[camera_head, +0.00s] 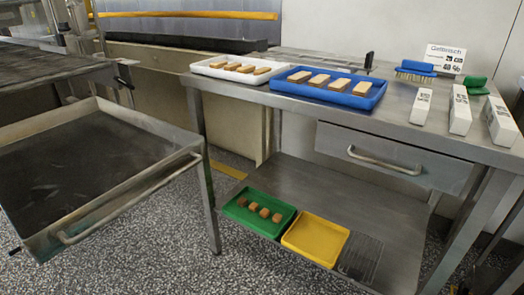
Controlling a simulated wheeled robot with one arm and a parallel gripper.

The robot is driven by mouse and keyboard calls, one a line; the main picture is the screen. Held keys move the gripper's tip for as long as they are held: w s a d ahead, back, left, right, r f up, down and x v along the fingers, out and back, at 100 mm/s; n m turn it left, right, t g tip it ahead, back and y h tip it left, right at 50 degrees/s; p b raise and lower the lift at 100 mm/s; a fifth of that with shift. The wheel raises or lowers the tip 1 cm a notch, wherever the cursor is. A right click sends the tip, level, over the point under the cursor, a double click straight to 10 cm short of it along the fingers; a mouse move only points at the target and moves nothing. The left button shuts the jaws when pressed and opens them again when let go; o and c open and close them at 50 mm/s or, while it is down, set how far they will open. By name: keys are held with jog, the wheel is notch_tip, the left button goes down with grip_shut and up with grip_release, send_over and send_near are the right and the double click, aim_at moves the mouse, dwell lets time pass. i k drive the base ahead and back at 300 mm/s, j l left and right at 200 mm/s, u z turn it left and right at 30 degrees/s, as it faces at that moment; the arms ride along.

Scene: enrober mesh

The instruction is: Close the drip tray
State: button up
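The drip tray (196,138) is a wide, shallow metal tray at the left of the head view, pulled out from under the enrober mesh (45,65). Its inside is dark and stained, and its floor looks empty. A curved bar handle (125,201) runs along its front wall, facing the right and the viewer. Its far left part is cut off by the picture's edge. My gripper is not in view.
A steel table (400,128) stands to the right, close to the tray's right corner, with a white tray (205,66), a blue tray (375,99) and a drawer (340,135). Its lower shelf holds a green tray (285,211) and a yellow tray (315,239). Speckled floor (160,255) is clear in front.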

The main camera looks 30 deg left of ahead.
aim_at(67, 172)
jog(key=i+l+u, duration=0.15)
jog(key=u, duration=1.3)
